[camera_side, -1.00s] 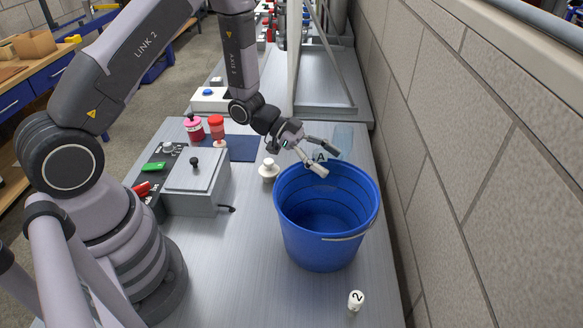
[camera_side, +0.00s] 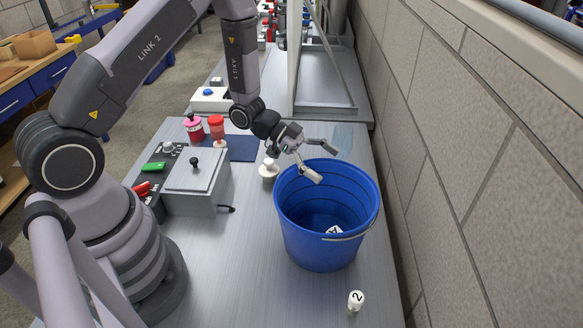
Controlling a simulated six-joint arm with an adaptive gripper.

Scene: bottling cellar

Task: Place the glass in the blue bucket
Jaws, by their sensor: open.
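The blue bucket (camera_side: 303,240) stands upright on the grey bench, its wire handle hanging at the front. A small white piece with a black mark (camera_side: 334,230) lies inside it, near the bottom. A faint, pale blue see-through shape, which looks like the glass (camera_side: 343,136), stands on the bench just behind the bucket. My gripper (camera_side: 322,162) is open and empty above the bucket's back left rim, with its fingers apart. The glass is to the right of and beyond the fingers, apart from them as far as I can tell.
A white piece marked 2 (camera_side: 356,300) stands in front of the bucket. A white knob-like piece (camera_side: 268,170) stands left of it. A grey lidded box (camera_side: 196,182), a pink-red jar (camera_side: 193,128) and a red-topped item (camera_side: 216,128) are further left. A block wall (camera_side: 480,150) borders the right.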

